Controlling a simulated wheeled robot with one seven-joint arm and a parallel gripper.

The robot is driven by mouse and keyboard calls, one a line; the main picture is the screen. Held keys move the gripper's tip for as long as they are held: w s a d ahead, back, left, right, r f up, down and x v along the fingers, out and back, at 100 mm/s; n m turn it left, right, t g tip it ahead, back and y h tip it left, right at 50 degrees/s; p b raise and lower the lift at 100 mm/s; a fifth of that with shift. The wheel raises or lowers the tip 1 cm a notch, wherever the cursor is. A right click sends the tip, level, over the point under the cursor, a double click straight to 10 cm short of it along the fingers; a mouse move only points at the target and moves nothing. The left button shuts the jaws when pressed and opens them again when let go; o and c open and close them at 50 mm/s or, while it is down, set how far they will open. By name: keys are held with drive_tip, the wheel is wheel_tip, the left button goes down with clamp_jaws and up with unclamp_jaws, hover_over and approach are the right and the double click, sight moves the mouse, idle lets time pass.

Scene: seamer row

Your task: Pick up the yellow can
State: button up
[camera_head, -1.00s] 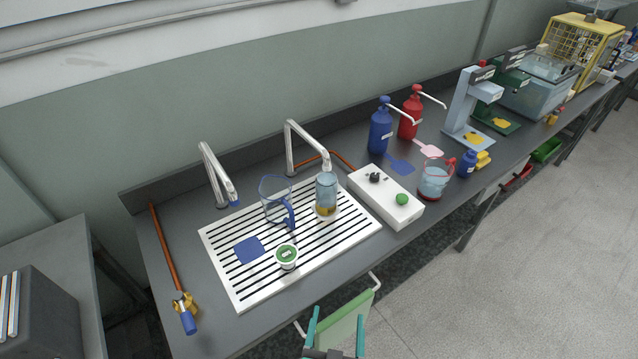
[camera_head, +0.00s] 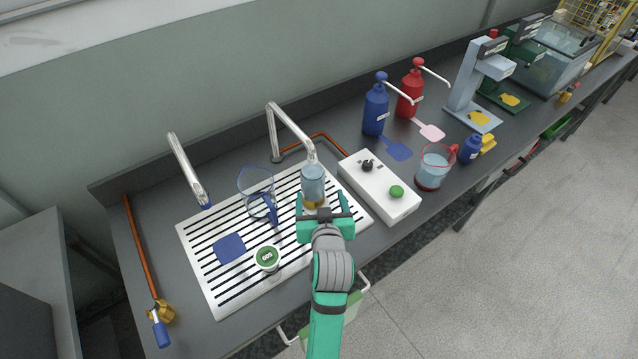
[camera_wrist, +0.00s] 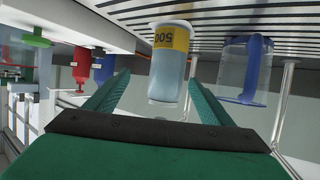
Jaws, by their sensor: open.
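A clear blue-grey cylinder with a yellow band at its base (camera_head: 313,182) stands upright on the slatted white drain tray (camera_head: 205,290), below the right tap. In the wrist view, which is upside down, the cylinder (camera_wrist: 168,75) shows a yellow label reading 500. My gripper (camera_head: 322,204) is open at its near side, over the tray. In the wrist view my fingers (camera_wrist: 158,98) lie to either side of the cylinder, with room around it; I cannot tell how far they reach along it. My gripper hides part of the yellow band in the head view.
A clear jug with a blue handle (camera_head: 256,190) stands left of the cylinder. A green-lidded tub (camera_head: 267,258) is at the tray's front. The right tap (camera_head: 290,128) arches close above the cylinder.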

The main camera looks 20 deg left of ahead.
sight(310, 192)
drive_tip(key=shift+w+a+f, duration=0.25)
drive_tip(key=shift+w+a, duration=0.2)
drive_tip(key=shift+w+a+f, duration=0.2)
drive_tip(key=shift+w+a, duration=0.2)
drive_tip(key=shift+a, duration=0.05)
drive_tip(key=shift+w+a+f, duration=0.2)
drive_tip(key=shift+a+f, duration=0.05)
drive_tip(key=shift+a, duration=0.5)
drive_tip(key=shift+w+a+f, duration=0.15)
drive_tip(key=shift+a+f, duration=0.05)
drive_tip(key=shift+a, duration=0.05)
drive_tip(key=shift+w+a+f, duration=0.1)
drive_tip(key=shift+w+f, duration=0.2)
drive_tip(key=shift+w, duration=0.35)
drive_tip(key=shift+w+a+f, duration=0.1)
drive_tip(key=shift+w+f, duration=0.25)
drive_tip(key=shift+w, duration=0.3)
drive_tip(key=shift+w+a+f, duration=0.1)
drive_tip(key=shift+w+f, duration=0.2)
drive_tip(key=shift+w, duration=0.35)
drive_tip(key=c, duration=1.3)
drive_tip(key=shift+r, duration=0.1)
drive_tip(key=shift+c, duration=1.3)
drive_tip(key=shift+r, duration=0.1)
